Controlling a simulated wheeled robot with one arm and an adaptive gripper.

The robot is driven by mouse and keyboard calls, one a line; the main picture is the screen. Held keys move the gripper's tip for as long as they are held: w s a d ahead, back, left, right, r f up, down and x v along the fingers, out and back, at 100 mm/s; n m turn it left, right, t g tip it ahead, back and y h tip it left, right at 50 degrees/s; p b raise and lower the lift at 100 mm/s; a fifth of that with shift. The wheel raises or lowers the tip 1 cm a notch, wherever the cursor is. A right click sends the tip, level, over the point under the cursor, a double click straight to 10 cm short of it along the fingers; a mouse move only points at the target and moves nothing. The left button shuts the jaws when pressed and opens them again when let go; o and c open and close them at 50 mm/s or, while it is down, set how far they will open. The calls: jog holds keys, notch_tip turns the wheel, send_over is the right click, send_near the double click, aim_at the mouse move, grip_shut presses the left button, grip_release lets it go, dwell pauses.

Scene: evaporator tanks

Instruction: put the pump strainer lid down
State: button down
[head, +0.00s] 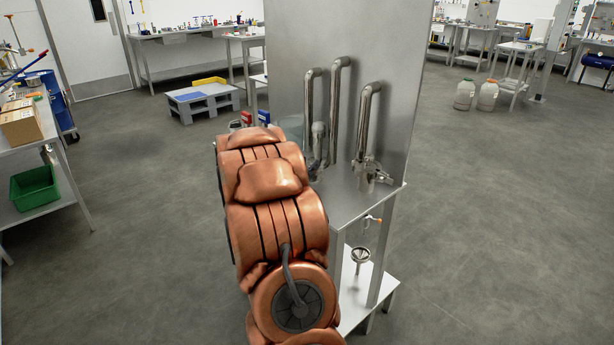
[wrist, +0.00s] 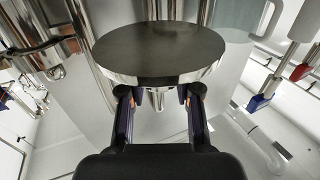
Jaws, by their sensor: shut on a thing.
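The pump strainer lid (wrist: 160,52) is a round disc with a dark flat face and a shiny metal rim, in the wrist view. My gripper (wrist: 158,98) has a finger on each side of a short metal piece under the lid and is shut on the lid. Where the fingers touch it is partly hidden by the lid's edge. In the head view my copper-coloured arm hides the gripper and the lid. The pump strainer itself cannot be made out for sure in either view.
A steel stand (head: 352,205) with a tall back panel (head: 345,30) carries bent steel pipes (head: 368,115) and a valve fitting (head: 373,175). A funnel (head: 360,256) is on its lower shelf. Pipes with a clamp (wrist: 50,55) are left in the wrist view.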

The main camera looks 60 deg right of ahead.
jog(key=shift+f, duration=1.85)
jog(key=shift+f, duration=0.2)
jog(key=c, duration=0.8)
grip_release()
jog(key=shift+r, duration=0.2)
jog(key=shift+a, duration=0.2)
jog(key=s+a+b, duration=0.1)
jog(key=a, duration=1)
jog(key=shift+s+a+b, duration=0.3)
jog(key=shift+s, duration=0.05)
